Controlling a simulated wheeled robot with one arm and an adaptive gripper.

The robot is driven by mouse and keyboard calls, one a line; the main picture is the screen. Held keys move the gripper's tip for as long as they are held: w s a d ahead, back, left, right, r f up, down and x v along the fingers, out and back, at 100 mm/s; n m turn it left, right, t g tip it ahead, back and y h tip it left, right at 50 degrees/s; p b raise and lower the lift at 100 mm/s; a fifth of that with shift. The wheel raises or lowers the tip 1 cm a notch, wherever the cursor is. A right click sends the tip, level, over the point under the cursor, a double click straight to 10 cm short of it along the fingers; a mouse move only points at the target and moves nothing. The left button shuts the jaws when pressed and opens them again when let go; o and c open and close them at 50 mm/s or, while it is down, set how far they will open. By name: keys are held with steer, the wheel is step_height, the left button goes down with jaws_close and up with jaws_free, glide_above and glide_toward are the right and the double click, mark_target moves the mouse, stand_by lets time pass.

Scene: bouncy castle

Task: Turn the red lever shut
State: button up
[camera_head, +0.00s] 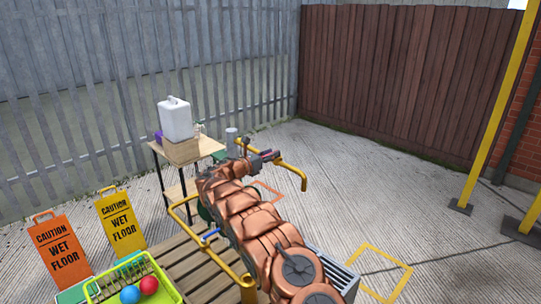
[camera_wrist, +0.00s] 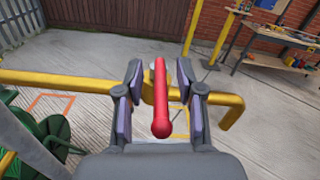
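The red lever (camera_wrist: 160,105) shows in the wrist view as a red rod with a rounded near end. It lies between the two fingers of my gripper (camera_wrist: 160,93), pointing toward the camera. My gripper is open, with a gap on each side of the lever. Behind the lever, a yellow pipe (camera_wrist: 65,80) runs across and bends down at the right. In the head view, my gripper (camera_head: 268,155) is at the yellow pipe (camera_head: 293,168). The lever can hardly be made out there, hidden by my arm.
A table with a white jug (camera_head: 175,119) stands left of my arm. An orange sign (camera_head: 60,255) and a yellow sign (camera_head: 121,222) stand at the left. A green-yellow tray (camera_head: 165,283) holds balls. A workbench (camera_wrist: 275,55) stands at the far right. Concrete floor at the right is mostly open.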

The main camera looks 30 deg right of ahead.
steer(key=v, duration=1.2)
steer(key=s+d+r+m+g+y, duration=0.15)
steer(key=s+m, duration=0.25)
steer(key=s, duration=0.5)
steer(key=s+r+m+g+y, duration=0.2)
steer(key=s+r+m+g, duration=0.15)
steer(key=s, duration=0.55)
steer(key=s+d+r+m+g+y, duration=0.15)
steer(key=s+m, duration=0.25)
steer(key=s, duration=0.5)
steer(key=s+a+f+m+y, duration=0.3)
steer(key=s+a+m+y, duration=0.2)
steer(key=s+a, duration=0.7)
steer(key=s+a+f+m+y, duration=0.4)
steer(key=s+a+m+y, duration=0.2)
steer(key=s+a, duration=0.7)
steer(key=s+t+y, duration=0.1)
steer(key=s, duration=0.5)
steer(key=shift+s+a+y, duration=0.3)
steer(key=shift+s, duration=0.1)
